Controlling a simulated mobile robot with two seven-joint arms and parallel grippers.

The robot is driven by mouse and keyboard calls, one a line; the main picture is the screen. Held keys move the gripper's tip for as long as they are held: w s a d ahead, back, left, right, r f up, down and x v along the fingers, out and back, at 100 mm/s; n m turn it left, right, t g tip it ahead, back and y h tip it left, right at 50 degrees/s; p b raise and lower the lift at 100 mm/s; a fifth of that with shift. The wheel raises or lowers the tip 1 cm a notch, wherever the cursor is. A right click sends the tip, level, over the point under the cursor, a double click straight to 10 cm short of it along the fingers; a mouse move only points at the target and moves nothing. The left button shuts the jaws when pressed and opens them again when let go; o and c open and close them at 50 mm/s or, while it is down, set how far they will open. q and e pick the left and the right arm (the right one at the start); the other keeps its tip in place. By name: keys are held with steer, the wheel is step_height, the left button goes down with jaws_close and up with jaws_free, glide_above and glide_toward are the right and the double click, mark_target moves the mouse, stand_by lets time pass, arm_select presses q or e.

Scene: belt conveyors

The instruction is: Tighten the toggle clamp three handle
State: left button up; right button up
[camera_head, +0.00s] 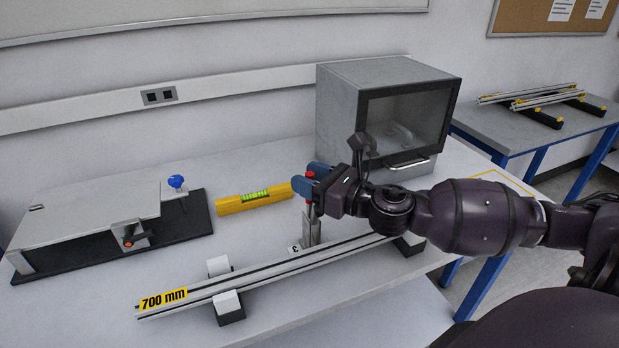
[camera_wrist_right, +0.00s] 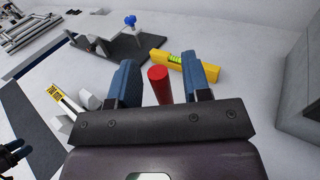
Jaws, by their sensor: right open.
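Toggle clamp three stands behind the aluminium profile, beside a small tag marked 3 (camera_head: 294,248). Its metal body (camera_head: 309,232) shows below my right gripper. Its red handle (camera_head: 310,174) points up. My right gripper (camera_head: 311,179) is open, with its blue fingers on either side of the handle. In the right wrist view the red handle (camera_wrist_right: 159,86) stands between the two fingers (camera_wrist_right: 160,66), with gaps visible on both sides. A dark part at the left edge of that view may be my left gripper (camera_wrist_right: 12,154); its jaws are not clear.
The profile marked 700 mm (camera_head: 164,299) lies across white and black blocks in front. A yellow level (camera_head: 238,204) lies behind the clamp. A grey plate fixture with a blue knob (camera_head: 176,182) stands at left. A grey cabinet (camera_head: 336,115) stands behind my right arm.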

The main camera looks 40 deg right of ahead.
jaws_close()
stand_by(0.3)
